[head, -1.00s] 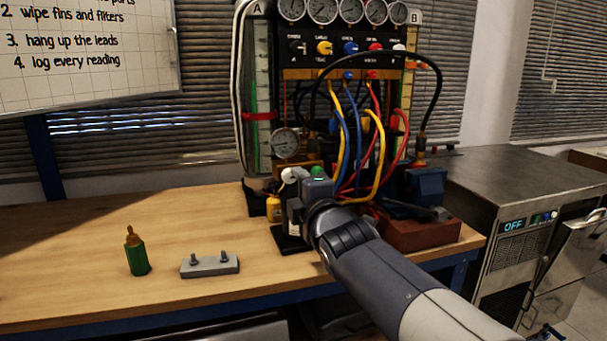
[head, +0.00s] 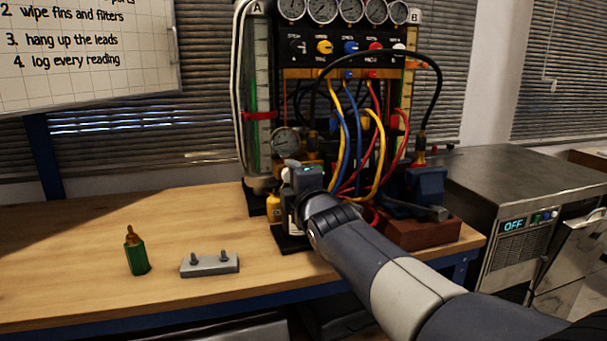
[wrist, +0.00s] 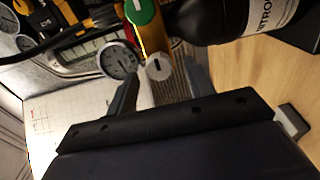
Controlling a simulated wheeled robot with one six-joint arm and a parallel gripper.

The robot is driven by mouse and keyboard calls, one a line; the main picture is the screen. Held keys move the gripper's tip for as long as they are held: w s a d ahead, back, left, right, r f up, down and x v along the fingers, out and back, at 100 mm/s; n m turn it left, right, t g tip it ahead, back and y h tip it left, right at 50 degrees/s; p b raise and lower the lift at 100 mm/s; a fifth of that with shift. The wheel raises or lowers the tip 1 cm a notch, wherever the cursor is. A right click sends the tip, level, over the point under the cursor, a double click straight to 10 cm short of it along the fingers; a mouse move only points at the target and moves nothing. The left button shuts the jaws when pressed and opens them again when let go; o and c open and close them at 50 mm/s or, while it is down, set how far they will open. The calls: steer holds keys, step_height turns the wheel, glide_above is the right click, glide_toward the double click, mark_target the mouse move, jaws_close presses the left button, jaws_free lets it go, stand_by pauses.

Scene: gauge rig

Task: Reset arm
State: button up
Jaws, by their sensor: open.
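My arm reaches in from the lower right in the head view. My gripper shows in the wrist view (wrist: 160,90), with its two dark fingers apart and nothing clearly held between them. In the head view its fingers are hidden behind my wrist, in front of the gauge rig (head: 345,75). In the wrist view a round gauge (wrist: 118,60), a green knob (wrist: 140,10) and a white round cap (wrist: 159,67) lie beyond the fingers. A dark bottle with a white label (wrist: 225,20) is close at upper right.
A green bottle with a brass top (head: 137,252) and a grey block with two pegs (head: 210,264) stand on the wooden bench (head: 80,275). A blue vise (head: 427,187) sits right of my wrist. A steel cabinet (head: 500,190) stands farther right. The bench's left side is mostly clear.

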steer(key=m+p, duration=0.5)
steer(key=p, duration=0.2)
steer(key=m+p, duration=0.5)
steer(key=p, duration=0.3)
steer(key=m+p, duration=0.6)
steer(key=p, duration=0.2)
steer(key=shift+w+r, duration=0.2)
steer(key=shift+w, duration=0.2)
steer(key=shift+s+d+f, duration=0.1)
steer(key=shift+s, duration=0.25)
